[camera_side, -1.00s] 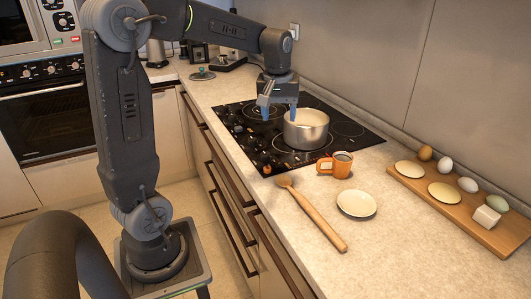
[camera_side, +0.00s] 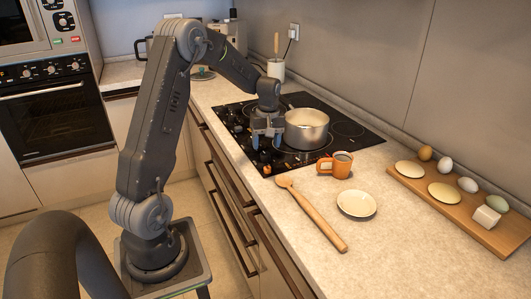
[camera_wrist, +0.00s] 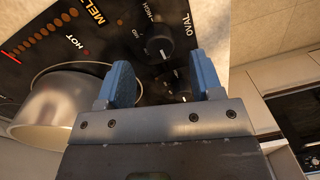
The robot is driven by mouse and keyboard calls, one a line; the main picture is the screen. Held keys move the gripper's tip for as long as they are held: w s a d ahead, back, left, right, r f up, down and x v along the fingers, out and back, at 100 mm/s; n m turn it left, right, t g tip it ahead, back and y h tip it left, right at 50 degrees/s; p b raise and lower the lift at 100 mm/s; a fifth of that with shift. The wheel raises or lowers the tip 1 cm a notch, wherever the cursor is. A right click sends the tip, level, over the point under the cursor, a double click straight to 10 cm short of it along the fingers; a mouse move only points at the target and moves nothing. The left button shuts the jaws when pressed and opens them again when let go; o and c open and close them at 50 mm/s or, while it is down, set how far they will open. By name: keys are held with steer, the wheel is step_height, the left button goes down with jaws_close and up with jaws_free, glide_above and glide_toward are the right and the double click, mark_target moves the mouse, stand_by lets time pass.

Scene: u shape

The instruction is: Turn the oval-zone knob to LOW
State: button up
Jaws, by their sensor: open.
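The black oval-zone knob (camera_wrist: 159,43) shows in the wrist view beside the printed words OVAL, HIGH and MID. It lies beyond my fingertips, roughly in line with the gap between them. Another dark knob (camera_wrist: 178,84) is partly visible between my fingers. My gripper (camera_wrist: 163,78) is open, with two blue fingers apart and nothing held. In the side view my gripper (camera_side: 267,138) is low over the knob row, left of the pot. It hides some knobs there.
A steel pot (camera_side: 306,132) stands on the black cooktop (camera_side: 350,142), close to my gripper's right. A board (camera_side: 460,212) holds eggs at right.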

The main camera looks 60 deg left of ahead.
mark_target(265, 153)
steer(key=shift+s+f, duration=0.1)
steer(key=shift+f, duration=1.95)
steer(key=c, duration=0.9)
